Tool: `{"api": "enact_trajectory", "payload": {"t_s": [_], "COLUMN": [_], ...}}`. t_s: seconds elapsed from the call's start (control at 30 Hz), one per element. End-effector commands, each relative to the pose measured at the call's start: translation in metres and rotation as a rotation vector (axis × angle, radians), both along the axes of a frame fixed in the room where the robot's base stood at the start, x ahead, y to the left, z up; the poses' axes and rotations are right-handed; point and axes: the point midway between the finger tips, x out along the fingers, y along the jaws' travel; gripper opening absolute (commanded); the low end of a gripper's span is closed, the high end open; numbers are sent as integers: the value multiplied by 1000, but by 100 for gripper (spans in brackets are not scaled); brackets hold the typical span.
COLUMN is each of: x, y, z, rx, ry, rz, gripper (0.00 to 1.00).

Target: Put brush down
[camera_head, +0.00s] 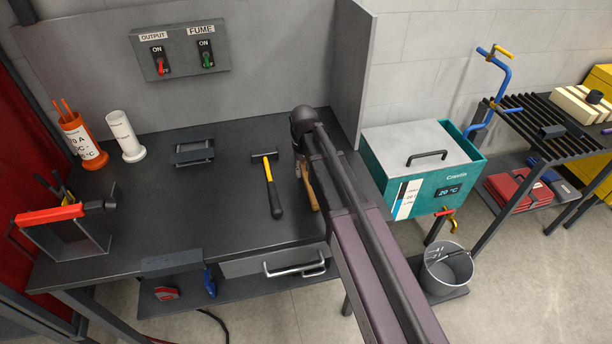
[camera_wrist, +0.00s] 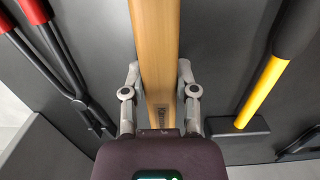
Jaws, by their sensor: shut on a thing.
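The brush shows as a light wooden handle (camera_wrist: 157,45) in the wrist view, running up between my fingers. My gripper (camera_wrist: 158,85) is shut on it, one grey finger on each side. In the head view part of the wooden handle (camera_head: 308,187) shows beside my arm, low over the dark bench top (camera_head: 215,215). My arm hides the rest, and the bristles cannot be made out. Whether the handle touches the bench cannot be told.
A yellow-and-black hammer (camera_head: 273,190) lies just left of the brush. In the wrist view a red-handled tool (camera_wrist: 55,55) lies on the brush's other side. A black stand (camera_head: 194,152) is farther left. Bare bench lies left of the hammer; a grey side panel (camera_head: 350,70) edges the right.

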Motion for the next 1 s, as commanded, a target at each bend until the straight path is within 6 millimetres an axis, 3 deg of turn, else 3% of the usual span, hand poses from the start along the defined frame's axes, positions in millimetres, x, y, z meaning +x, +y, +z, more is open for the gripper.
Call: {"api": "enact_trajectory", "payload": {"t_s": [0.57,0.6,0.7,1.0], "x": [0,0,0,0], "y": [0,-1,-1,-1], "z": [-8,-7,-7,-6], "rx": [0,0,0,0], "ry": [0,0,0,0], "rz": [-1,-1,-1,-1], "gripper": [0,44,73,73]}}
